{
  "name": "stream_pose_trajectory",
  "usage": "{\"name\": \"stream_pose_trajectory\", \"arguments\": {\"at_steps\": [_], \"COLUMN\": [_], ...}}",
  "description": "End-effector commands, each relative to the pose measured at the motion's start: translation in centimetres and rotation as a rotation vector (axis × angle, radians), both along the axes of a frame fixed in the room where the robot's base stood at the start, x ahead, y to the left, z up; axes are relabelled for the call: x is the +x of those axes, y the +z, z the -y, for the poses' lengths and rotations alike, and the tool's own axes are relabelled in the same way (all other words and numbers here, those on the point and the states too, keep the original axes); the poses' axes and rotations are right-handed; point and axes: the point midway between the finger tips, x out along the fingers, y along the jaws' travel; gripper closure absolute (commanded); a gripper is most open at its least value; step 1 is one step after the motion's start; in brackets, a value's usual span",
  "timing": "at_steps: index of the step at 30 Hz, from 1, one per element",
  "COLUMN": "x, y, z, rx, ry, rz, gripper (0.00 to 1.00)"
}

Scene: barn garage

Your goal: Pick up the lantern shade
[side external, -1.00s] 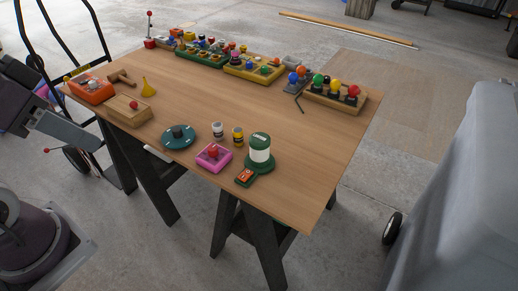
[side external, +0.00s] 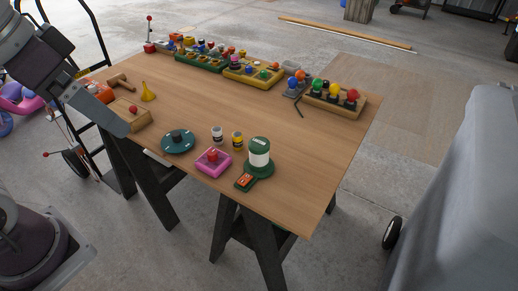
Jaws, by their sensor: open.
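The lantern (side external: 259,157) stands upright near the front right part of the table, with a green cap, a white cylindrical shade (side external: 259,159) and a green base. An orange-and-green piece (side external: 245,181) lies against the front of its base. My gripper (side external: 118,127) is at the table's left edge, well to the left of the lantern and apart from it. It is open, and I see nothing held in it.
A wooden box (side external: 142,121) is beside my gripper. Several coloured toys line the back. The table's right front is clear.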

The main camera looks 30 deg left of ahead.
Motion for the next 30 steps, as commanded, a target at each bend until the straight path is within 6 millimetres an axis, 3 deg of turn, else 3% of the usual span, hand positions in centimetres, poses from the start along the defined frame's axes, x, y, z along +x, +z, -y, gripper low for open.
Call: {"name": "stream_pose_trajectory", "arguments": {"at_steps": [4,7,9,13,15,18,21,30], "x": [9.8,16.9,21.6,28.4,30.6,32.1,32.5,32.2], "y": [0.4,-2.1,-5.3,-13.5,-18.0,-22.8,-25.3,-29.9], "z": [1.1,2.1,2.9,4.9,5.9,7.0,7.6,7.3], "rx": [0.010,0.044,0.081,0.168,0.212,0.258,0.279,0.283], "ry": [-0.201,-0.352,-0.468,-0.702,-0.822,-0.954,-1.026,-1.042], "rz": [-0.103,-0.164,-0.204,-0.273,-0.304,-0.333,-0.348,-0.354], "gripper": [0.19,0.19,0.19,0.19,0.19,0.19,0.19,0.19]}}
